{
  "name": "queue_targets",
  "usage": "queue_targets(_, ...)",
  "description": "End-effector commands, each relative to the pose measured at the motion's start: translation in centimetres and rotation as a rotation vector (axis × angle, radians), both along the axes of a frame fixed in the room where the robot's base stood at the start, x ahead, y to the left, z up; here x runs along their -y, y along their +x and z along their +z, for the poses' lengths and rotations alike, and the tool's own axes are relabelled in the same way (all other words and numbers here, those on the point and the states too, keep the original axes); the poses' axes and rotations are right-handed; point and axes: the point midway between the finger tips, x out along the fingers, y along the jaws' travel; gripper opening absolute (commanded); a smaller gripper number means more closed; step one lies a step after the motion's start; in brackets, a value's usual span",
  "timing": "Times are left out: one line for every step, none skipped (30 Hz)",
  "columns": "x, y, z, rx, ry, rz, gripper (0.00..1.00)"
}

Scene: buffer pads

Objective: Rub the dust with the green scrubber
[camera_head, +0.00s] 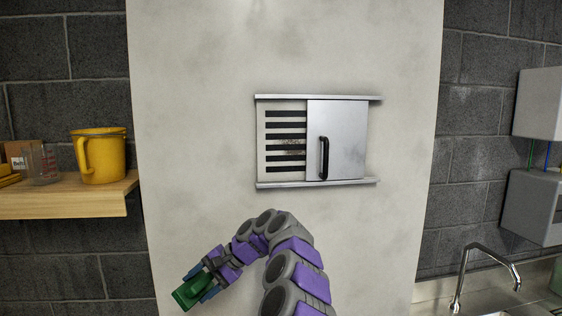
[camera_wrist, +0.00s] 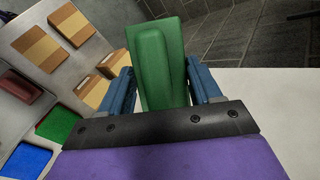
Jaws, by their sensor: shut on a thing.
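The green scrubber (camera_head: 191,291) is held in my gripper (camera_head: 205,284) at the lower left of the head view. In the wrist view the green scrubber (camera_wrist: 159,66) stands between the two blue fingers of my gripper (camera_wrist: 163,82), which are shut on it. The dust (camera_head: 291,147) is a dark, speckled patch on the slatted vent (camera_head: 272,157) in the wall panel, beside the sliding door's left edge. My gripper is well below and to the left of the dust, apart from the wall. Part of the dust may be hidden behind the door.
The grey sliding door (camera_head: 345,140) with a black handle (camera_head: 323,158) covers the vent's right side. A wooden shelf (camera_head: 70,198) with a yellow pitcher (camera_head: 101,156) is at left. A tap (camera_head: 478,262) is at right. Wrist view shows boxes (camera_wrist: 38,46) and coloured pads (camera_wrist: 60,123).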

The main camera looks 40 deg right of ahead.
Motion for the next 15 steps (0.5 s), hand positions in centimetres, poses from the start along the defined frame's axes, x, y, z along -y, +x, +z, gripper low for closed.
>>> queue_targets(0.5, -0.1, 1.3, 0.028, 0.014, -0.036, 0.39)
queue_targets(0.8, -0.1, 2.0, 0.044, 0.022, -0.059, 0.39)
queue_targets(1.1, -0.1, 2.7, 0.066, 0.032, -0.089, 0.39)
queue_targets(1.5, -0.1, 3.3, 0.081, 0.04, -0.115, 0.39)
queue_targets(2.0, -0.1, 4.0, 0.103, 0.044, -0.146, 0.39)
queue_targets(2.3, -0.2, 4.9, 0.127, 0.054, -0.178, 0.39)
queue_targets(2.8, -0.1, 5.5, 0.147, 0.059, -0.206, 0.39)
queue_targets(3.2, -0.2, 6.4, 0.167, 0.064, -0.236, 0.39)
queue_targets(3.8, -0.3, 7.4, 0.196, 0.07, -0.274, 0.39)
queue_targets(4.2, -0.3, 8.1, 0.219, 0.072, -0.305, 0.39)
queue_targets(4.7, -0.4, 9.0, 0.243, 0.077, -0.335, 0.39)
queue_targets(5.4, -0.5, 10.2, 0.277, 0.08, -0.379, 0.39)
queue_targets(6.0, -0.7, 11.1, 0.303, 0.081, -0.413, 0.39)
queue_targets(6.6, -0.8, 12.2, 0.332, 0.082, -0.448, 0.39)
queue_targets(7.4, -1.1, 13.7, 0.371, 0.083, -0.495, 0.39)
